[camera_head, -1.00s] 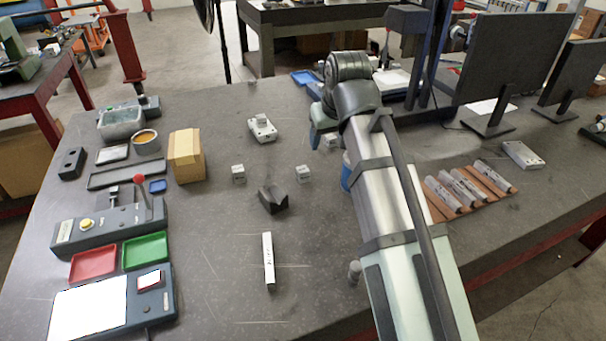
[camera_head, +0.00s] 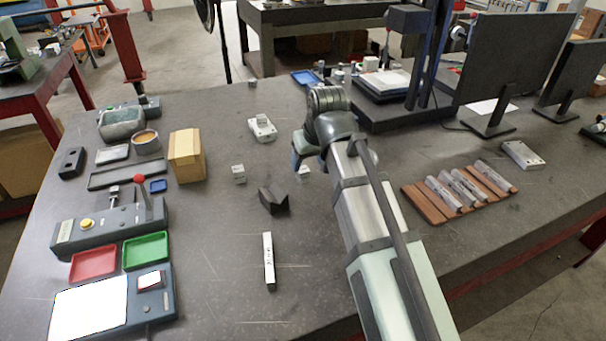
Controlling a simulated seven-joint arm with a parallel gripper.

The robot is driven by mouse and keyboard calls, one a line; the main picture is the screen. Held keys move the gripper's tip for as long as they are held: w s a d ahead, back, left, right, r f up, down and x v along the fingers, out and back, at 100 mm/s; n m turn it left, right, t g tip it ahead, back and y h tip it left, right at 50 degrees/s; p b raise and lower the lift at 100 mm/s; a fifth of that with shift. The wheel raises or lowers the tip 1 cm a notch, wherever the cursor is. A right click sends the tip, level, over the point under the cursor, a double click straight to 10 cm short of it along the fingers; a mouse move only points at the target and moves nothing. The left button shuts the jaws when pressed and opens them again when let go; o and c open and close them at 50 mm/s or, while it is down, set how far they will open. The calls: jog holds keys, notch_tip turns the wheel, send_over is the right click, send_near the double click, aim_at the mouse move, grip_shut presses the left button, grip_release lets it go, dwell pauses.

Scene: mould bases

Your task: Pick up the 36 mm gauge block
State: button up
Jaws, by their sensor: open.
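Several pale metal blocks with dark markings stand on the grey bench (camera_head: 215,220). One small cube (camera_head: 238,173) stands at the centre left, and a second small cube (camera_head: 304,175) is to its right. A long pale bar (camera_head: 268,260) lies nearer the front. The markings are too small to read, so I cannot tell which is the 36 mm gauge block. My gripper (camera_head: 299,161) is open and points down at the second cube, partly covering it. Its fingertips are small here, and I cannot tell whether they touch that cube.
A dark V-shaped block (camera_head: 273,201) sits between the cubes and the bar. A pale block on a plate (camera_head: 262,129) is behind. A brown rack (camera_head: 460,190) with metal bars lies right.

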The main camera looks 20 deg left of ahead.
aim_at(304, 170)
jog(key=shift+a+x, duration=0.15)
jog(key=shift+x, duration=1.2)
jog(key=shift+a+x, duration=0.1)
jog(key=shift+x, duration=1.25)
jog(key=shift+r, duration=0.15)
grip_shut()
